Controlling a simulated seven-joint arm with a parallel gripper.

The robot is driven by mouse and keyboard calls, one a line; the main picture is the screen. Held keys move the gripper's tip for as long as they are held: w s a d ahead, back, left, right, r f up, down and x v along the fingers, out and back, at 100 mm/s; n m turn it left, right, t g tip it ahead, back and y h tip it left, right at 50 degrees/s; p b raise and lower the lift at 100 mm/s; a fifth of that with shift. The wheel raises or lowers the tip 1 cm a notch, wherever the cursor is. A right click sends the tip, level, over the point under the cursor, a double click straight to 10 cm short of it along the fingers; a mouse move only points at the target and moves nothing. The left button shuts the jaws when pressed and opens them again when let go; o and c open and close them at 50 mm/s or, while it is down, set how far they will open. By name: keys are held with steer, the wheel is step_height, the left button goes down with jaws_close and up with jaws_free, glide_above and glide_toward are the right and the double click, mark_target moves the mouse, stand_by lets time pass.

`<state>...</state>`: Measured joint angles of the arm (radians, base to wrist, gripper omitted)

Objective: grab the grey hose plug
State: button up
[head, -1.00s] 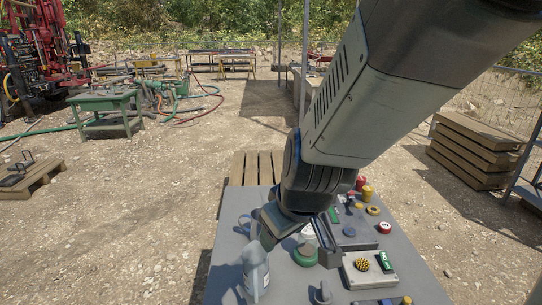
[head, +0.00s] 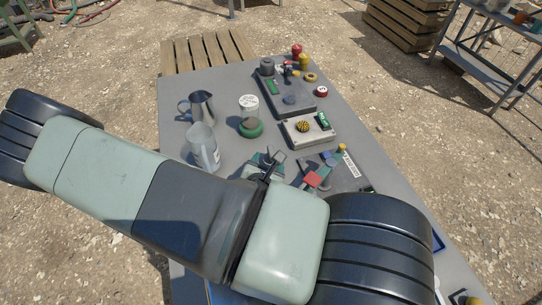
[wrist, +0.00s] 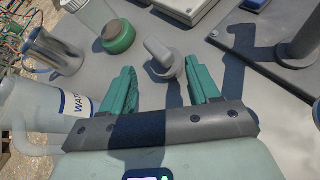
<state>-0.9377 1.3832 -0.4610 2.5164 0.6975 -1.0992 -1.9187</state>
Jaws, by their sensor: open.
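The grey hose plug (wrist: 161,56), a rounded grip on a round base, stands on the grey table in the wrist view. My gripper (wrist: 159,68) is open, with one green finger to the left of the plug and one to the right. The plug sits near the fingertips, between them or just beyond; I cannot tell which. There is visible space between it and each finger. In the head view my gripper (head: 266,162) is low over the table, and I cannot make out the plug clearly there.
A white water jug (head: 203,148) and a metal pitcher (head: 201,104) stand to the left. A green round object (head: 250,128) is close behind the gripper. A box with a yellow-black knob (head: 308,130) lies to the right. A grey post (wrist: 304,42) stands on a dark plate.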

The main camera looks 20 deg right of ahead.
mark_target(272, 153)
steer(key=n, duration=0.1)
steer(key=n+t, duration=0.1)
steer(key=d+n+t, duration=0.1)
steer(key=n, duration=0.1)
steer(key=shift+r+y, duration=0.25)
steer(key=shift+y, duration=0.05)
steer(key=shift+w, duration=0.25)
steer(key=x, duration=0.7)
jaws_close()
